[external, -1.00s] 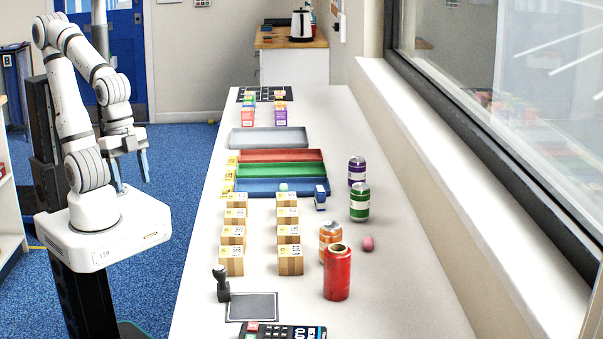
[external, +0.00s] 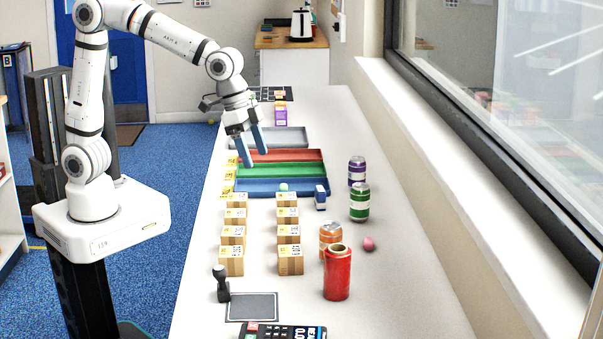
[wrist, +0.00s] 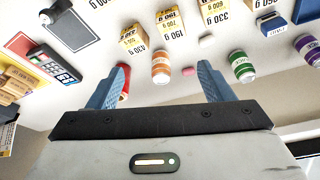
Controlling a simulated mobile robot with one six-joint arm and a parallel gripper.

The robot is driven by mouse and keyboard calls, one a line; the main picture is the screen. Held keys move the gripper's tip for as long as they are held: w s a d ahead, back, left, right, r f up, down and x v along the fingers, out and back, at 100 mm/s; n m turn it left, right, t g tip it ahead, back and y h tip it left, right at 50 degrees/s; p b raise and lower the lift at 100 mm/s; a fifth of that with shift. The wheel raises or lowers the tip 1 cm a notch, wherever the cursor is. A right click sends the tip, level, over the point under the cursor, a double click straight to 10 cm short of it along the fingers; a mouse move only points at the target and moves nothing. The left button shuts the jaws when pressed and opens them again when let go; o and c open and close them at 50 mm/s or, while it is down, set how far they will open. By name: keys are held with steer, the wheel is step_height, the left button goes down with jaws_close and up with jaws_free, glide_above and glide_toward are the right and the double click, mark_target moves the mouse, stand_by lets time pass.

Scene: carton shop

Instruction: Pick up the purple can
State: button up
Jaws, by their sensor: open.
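The purple can (external: 357,171) stands upright on the table near the window side, just behind the green can (external: 359,202). In the wrist view the purple can (wrist: 307,48) is at the right edge, partly cut off, beyond the green can (wrist: 241,66). My gripper (external: 254,157) is open and empty, above the coloured trays and to the left of the purple can. Its two blue fingers also show in the wrist view (wrist: 164,82), apart with no object held between them.
An orange can (external: 330,240), a red roll (external: 337,273) and a pink lump (external: 368,243) stand nearer the front. Red, green and blue trays (external: 327,187) lie mid-table, with small cartons (external: 289,260) in front.

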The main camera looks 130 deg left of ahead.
steer(key=w+a+f+n+p, duration=0.1)
steer(key=w+a+f+n, duration=0.15)
steer(key=a, duration=1.05)
steer(key=n+y+p, duration=0.2)
steer(key=n+y, duration=0.1)
steer(key=n, duration=0.1)
glide_toward(354, 159)
steer(key=shift+g, duration=0.3)
steer(key=x, duration=0.5)
steer(key=shift+w+r, duration=0.1)
steer(key=shift+a+f, duration=0.25)
steer(key=shift+p+x, duration=1.5)
steer(key=shift+x, duration=2.2)
steer(key=shift+w+d, duration=0.15)
steer(key=shift+w, duration=0.05)
steer(key=shift+c, duration=0.4)
steer(key=c, duration=0.9)
steer(key=shift+c, duration=0.3)
